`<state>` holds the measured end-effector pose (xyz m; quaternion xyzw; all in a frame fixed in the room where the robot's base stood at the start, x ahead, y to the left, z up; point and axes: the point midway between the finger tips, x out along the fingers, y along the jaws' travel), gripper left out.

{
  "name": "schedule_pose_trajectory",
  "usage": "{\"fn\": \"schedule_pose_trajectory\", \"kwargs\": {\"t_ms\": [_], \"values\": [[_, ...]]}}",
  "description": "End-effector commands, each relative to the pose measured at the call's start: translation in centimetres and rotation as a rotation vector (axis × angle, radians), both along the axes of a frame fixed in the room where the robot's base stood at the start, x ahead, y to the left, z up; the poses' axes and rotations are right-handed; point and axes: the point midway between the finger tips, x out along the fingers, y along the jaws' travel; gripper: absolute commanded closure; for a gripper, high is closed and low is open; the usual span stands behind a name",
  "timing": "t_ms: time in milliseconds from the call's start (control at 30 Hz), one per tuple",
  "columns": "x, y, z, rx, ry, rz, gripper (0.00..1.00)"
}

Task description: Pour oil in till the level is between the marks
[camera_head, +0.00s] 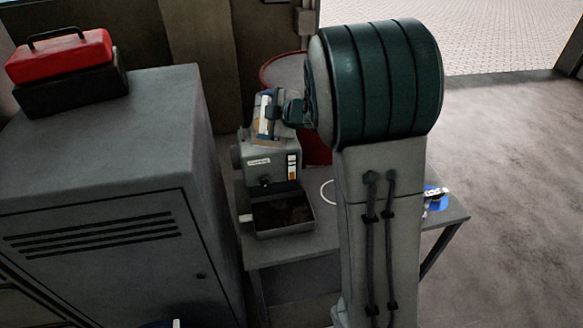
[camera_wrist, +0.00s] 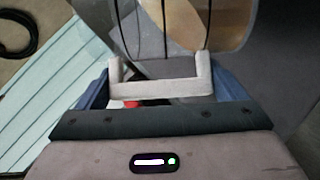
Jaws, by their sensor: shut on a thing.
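My gripper (camera_wrist: 162,92) is shut on the pale handle (camera_wrist: 160,90) of a clear jug (camera_wrist: 195,25), which holds amber oil (camera_wrist: 210,18). In the head view my gripper (camera_head: 292,111) is beside the jug (camera_head: 266,116), above the top of the grey engine unit (camera_head: 270,160). The jug looks tilted there; whether oil is flowing from it cannot be told. An upright level gauge (camera_head: 292,167) on the engine's front shows white and orange; its marks are too small to read. The filler opening is hidden.
A dark open tray (camera_head: 283,215) sits in front of the engine on a grey bench (camera_head: 325,240). A white ring (camera_head: 327,192) and a blue item (camera_head: 436,200) lie to the right. A grey cabinet (camera_head: 100,170) with a red toolbox (camera_head: 60,55) stands left. A red drum (camera_head: 283,70) is behind.

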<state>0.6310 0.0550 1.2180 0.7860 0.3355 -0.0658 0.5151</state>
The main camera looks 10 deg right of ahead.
Motion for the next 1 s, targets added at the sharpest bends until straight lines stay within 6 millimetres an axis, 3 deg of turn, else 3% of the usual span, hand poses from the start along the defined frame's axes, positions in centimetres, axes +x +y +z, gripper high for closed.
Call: {"fn": "schedule_pose_trajectory", "kwargs": {"t_ms": [1000], "values": [[0.53, -0.23, 0.48, 0.040, 0.088, 0.000, 0.59]]}}
